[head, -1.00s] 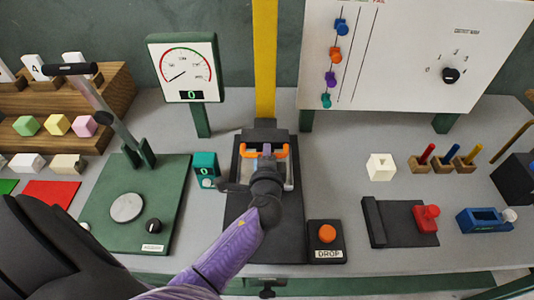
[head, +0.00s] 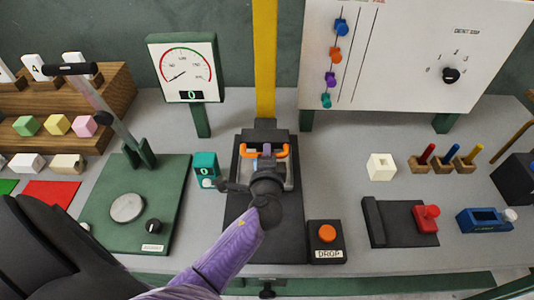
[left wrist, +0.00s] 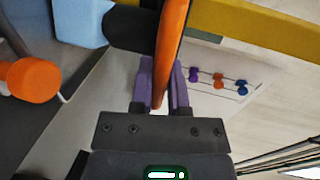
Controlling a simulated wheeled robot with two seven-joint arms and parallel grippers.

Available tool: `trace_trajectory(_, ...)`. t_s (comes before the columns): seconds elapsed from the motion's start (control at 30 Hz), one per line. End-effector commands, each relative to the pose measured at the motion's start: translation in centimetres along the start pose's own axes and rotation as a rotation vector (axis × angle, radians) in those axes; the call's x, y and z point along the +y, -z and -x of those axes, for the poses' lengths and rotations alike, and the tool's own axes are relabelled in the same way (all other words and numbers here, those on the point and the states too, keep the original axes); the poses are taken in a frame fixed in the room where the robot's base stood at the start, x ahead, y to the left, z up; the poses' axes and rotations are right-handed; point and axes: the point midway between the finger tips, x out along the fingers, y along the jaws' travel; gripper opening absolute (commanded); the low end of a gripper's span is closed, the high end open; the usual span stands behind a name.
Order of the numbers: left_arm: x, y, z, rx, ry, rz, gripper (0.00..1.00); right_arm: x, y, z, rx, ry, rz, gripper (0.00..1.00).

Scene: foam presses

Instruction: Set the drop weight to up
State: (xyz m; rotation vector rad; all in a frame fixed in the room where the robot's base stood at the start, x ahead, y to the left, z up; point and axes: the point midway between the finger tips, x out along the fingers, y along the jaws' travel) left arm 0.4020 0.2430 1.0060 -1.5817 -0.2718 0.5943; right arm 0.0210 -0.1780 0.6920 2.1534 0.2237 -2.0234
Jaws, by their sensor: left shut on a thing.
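The drop weight's orange handle (head: 281,151) shows low at the front of the yellow column (head: 265,60). Its grey metal part (head: 289,180) shows partly behind my left gripper (head: 266,150). That gripper reaches in from the front and is shut on the handle; in the left wrist view the purple fingers (left wrist: 163,95) stand on both sides of the orange bar (left wrist: 171,50). My gripper and wrist hide much of the weight and what lies below it. My right gripper is not in view.
An orange button (head: 327,233) on a box marked DROP stands right of the dark base (head: 285,235). A teal counter (head: 206,170) stands close on the left, beyond it a green lever press (head: 165,190). A white board (head: 400,60) stands behind right.

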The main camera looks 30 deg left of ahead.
Motion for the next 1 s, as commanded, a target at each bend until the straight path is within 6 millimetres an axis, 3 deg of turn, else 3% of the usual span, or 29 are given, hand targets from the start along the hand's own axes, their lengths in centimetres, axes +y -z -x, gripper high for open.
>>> trace_trajectory(0.2, -0.1, 0.0, 0.1, 0.0, -0.003, 0.0, 0.0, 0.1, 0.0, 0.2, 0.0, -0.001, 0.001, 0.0)
trace_trajectory(0.37, -2.3, 0.0, 0.5, 0.0, 0.0, 0.001, 0.0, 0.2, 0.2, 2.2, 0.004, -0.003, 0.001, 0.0)
trace_trajectory(0.8, -14.9, 0.1, 3.1, 0.0, 0.002, 0.003, 0.0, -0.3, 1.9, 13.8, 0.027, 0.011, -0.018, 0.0)
trace_trajectory(1.0, -19.2, 0.1, 4.1, 0.0, 0.001, 0.002, 0.0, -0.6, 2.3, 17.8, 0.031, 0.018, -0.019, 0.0)
